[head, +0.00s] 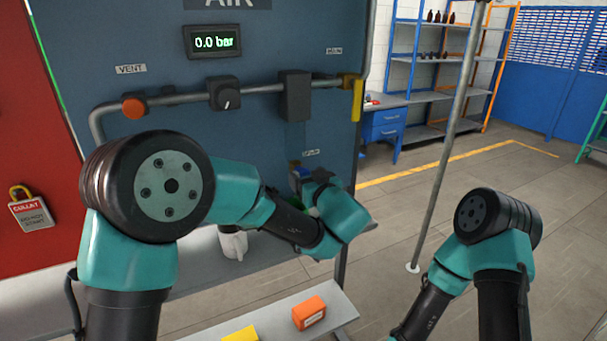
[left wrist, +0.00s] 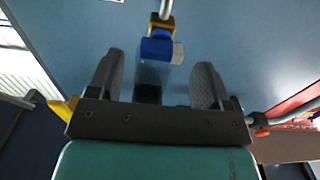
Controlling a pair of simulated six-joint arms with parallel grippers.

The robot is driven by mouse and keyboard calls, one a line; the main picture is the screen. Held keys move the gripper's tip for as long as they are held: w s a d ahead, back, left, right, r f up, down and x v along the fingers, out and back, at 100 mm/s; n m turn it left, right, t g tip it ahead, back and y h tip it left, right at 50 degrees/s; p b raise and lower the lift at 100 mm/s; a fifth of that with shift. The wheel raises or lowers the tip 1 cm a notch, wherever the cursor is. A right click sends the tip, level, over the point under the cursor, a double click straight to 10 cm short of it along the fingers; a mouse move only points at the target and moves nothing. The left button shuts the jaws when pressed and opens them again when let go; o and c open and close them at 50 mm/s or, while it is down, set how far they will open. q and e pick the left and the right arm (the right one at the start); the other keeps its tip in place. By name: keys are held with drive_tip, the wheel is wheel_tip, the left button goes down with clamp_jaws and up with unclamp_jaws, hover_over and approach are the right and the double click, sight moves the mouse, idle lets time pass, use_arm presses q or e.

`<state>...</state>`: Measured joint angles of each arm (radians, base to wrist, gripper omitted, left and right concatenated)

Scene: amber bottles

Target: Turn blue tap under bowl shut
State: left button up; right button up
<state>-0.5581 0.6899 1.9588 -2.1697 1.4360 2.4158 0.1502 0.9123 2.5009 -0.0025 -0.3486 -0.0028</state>
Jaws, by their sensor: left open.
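The blue tap (left wrist: 157,47) sits on a brass fitting (left wrist: 161,26) below a translucent bowl (left wrist: 152,76). In the head view a bit of blue (head: 294,167) shows beside my left wrist, and the bowl (head: 295,136) hangs faintly under a black block (head: 294,95). My left gripper (left wrist: 158,66) is open, one finger on each side of the bowl, with the tap a little beyond the fingertips; I see no contact. In the head view my left wrist hides most of the gripper and tap. My right arm is at lower right; its gripper is out of view.
The pipe carries an orange knob (head: 134,108), a regulator knob (head: 224,94) and a yellow handle (head: 357,100). The display (head: 213,41) reads 0.0 bar. A white jug (head: 233,243) stands below my left arm. An orange box (head: 309,313) lies in front. A pole (head: 450,140) stands right.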

use_arm(q)
drive_tip(key=shift+x, duration=1.25)
drive_tip(key=shift+c, duration=0.3)
drive_tip(key=c, duration=0.9)
drive_tip(key=shift+o, duration=0.2)
drive_tip(key=shift+d+m, duration=0.1)
drive_tip(key=shift+m, duration=1.3)
drive_tip(key=o, duration=0.9)
drive_tip(key=v, duration=1.7)
drive_tip(key=shift+s+d, duration=0.1)
